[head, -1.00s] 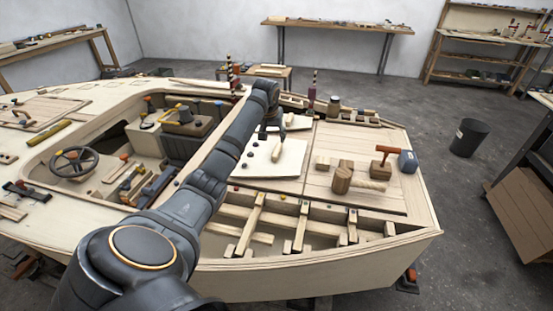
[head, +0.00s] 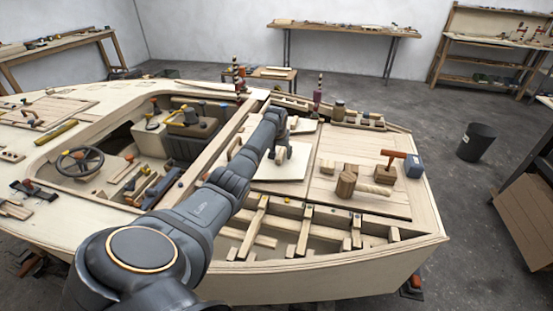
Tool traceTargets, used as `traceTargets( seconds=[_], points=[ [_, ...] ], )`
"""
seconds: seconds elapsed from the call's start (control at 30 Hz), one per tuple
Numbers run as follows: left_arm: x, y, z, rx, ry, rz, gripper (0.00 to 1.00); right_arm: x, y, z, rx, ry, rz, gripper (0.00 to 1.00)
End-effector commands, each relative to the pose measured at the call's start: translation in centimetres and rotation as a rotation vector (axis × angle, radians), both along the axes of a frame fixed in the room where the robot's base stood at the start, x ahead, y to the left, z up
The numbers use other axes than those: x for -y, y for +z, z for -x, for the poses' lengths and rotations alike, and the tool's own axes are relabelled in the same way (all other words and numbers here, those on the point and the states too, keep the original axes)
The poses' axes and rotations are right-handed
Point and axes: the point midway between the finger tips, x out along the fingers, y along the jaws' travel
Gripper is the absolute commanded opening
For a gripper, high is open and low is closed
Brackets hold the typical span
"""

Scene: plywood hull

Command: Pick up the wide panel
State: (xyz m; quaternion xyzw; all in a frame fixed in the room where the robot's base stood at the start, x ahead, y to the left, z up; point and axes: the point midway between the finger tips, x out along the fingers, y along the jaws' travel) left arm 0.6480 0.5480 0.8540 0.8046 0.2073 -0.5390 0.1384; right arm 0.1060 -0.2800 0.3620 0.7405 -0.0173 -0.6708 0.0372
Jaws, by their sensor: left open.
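A pale, flat panel (head: 293,171) lies on the boat's deck, just left of a planked section. I take it for the wide panel, but cannot be sure. My left gripper (head: 280,157) is over its far part, pointing down and open. I cannot tell whether the fingertips touch the panel. A second pale piece (head: 304,126) shows just behind the gripper. My right gripper is not in view.
Open framing (head: 300,226) lies in front. The cockpit with a steering wheel (head: 79,161) is at left.

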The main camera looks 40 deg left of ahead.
Motion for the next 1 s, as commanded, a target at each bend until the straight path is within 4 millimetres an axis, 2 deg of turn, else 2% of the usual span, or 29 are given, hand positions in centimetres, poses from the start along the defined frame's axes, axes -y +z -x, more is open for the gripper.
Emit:
traceTargets(
  seconds=[0.23, 0.27, 0.6, 1.0],
  points=[
    [-0.04, -0.22, -0.11, 0.001, 0.0, 0.0, 0.49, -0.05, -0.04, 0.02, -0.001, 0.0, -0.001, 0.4],
    [-0.04, -0.22, -0.11, 0.001, 0.0, 0.0, 0.46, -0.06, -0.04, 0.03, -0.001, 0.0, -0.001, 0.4],
    [-0.04, -0.22, -0.08, 0.001, 0.0, 0.0, 0.0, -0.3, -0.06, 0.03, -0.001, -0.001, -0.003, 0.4],
    [-0.08, -0.08, -0.12, 0.002, 0.0, -0.001, 0.0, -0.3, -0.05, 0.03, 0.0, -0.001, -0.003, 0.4]
  ],
)
